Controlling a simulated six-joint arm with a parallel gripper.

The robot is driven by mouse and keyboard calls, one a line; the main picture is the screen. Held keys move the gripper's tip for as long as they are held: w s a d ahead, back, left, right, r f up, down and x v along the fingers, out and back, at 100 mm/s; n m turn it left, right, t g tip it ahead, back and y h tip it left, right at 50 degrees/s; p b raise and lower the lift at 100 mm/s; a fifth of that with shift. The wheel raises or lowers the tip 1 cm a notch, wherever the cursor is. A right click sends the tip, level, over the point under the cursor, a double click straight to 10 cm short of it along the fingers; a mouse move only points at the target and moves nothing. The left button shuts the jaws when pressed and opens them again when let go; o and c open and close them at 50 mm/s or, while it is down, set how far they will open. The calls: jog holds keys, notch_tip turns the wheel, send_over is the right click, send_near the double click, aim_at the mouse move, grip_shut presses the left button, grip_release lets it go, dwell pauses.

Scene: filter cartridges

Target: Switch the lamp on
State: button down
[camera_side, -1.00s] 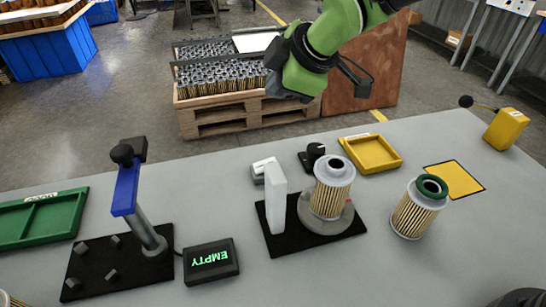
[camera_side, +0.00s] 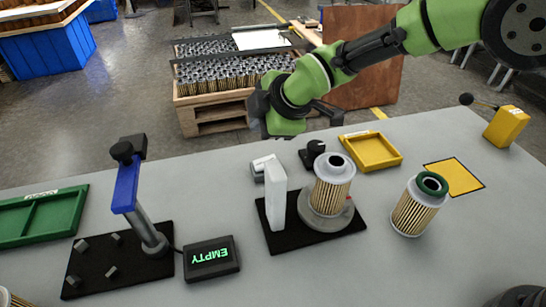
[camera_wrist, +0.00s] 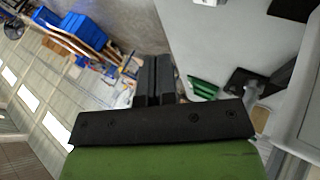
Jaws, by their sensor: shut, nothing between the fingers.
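A white upright panel (camera_side: 275,194) stands on a black base plate (camera_side: 290,240) beside a filter cartridge (camera_side: 332,183) on a round grey turntable (camera_side: 325,219). It may be the lamp; no glow is clear on it. A small grey-and-white block (camera_side: 262,167) that looks like a switch sits behind the panel. A black knob-like part (camera_side: 313,152) is to its right. My gripper (camera_wrist: 154,80) is shut and empty in the wrist view. In the side view my gripper (camera_side: 260,108) is above the table's far edge, apart from these things; its fingertips are hard to make out.
A second cartridge with a green ring (camera_side: 418,205) stands right of the plate. A yellow tray (camera_side: 370,165) is behind. A blue-armed stand (camera_side: 126,185), an "EMPTY" display (camera_side: 211,260) and a green tray (camera_side: 50,190) are at left. A yellow box (camera_side: 506,126) is far right.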

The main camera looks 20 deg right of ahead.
jog(key=shift+d+f, duration=0.2)
jog(key=shift+f, duration=0.8)
jog(key=shift+d+f, duration=0.2)
jog(key=shift+f, duration=0.8)
jog(key=shift+d+f, duration=0.2)
jog(key=shift+f, duration=0.8)
jog(key=shift+f, duration=0.1)
jog(key=shift+f, duration=0.35)
jog(key=shift+d+f, duration=0.1)
jog(key=shift+f, duration=0.25)
jog(key=shift+r, duration=0.85)
jog(key=shift+a+r, duration=0.2)
jog(key=shift+r, duration=0.6)
jog(key=shift+a+r, duration=0.2)
jog(key=shift+r, duration=0.6)
jog(key=shift+a+r, duration=0.2)
jog(key=shift+r, duration=0.6)
